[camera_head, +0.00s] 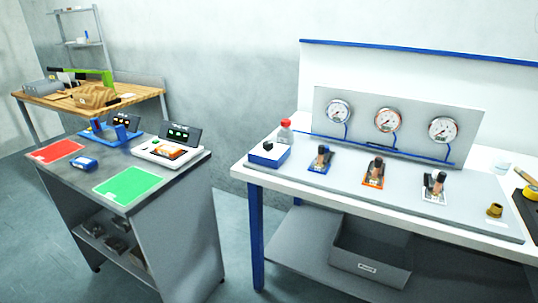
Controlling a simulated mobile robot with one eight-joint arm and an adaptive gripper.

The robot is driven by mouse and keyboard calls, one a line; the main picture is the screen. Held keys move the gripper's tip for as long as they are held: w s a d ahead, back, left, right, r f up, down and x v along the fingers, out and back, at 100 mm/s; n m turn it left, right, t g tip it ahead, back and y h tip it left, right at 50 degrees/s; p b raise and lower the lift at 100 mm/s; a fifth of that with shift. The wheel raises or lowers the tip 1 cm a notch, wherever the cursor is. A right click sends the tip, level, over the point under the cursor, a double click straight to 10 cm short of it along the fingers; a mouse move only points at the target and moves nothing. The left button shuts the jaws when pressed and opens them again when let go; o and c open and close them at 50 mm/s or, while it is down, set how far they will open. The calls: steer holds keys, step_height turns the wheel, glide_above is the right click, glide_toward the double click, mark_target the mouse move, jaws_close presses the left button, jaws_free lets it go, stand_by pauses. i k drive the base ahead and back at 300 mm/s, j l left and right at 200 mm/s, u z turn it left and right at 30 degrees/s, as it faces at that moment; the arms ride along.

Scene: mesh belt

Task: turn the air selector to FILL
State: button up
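A white bench (243,167) with blue legs stands at the right. A blue and white box (262,160) with a small black knob (267,145) sits at its left end. Three lever valves stand in a row on a grey plate: one on a blue base (318,168), one on an orange base (372,181) and one on a white base (433,197). No label such as FILL is readable, so I cannot tell which of these is the air selector or where it points. My gripper is not in view.
Three round gauges on a grey panel (362,112) stand behind the valves. A grey bench (90,170) stands left. Floor (235,215) shows between the benches.

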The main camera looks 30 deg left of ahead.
mark_target(267, 146)
steer(key=u, duration=1.25)
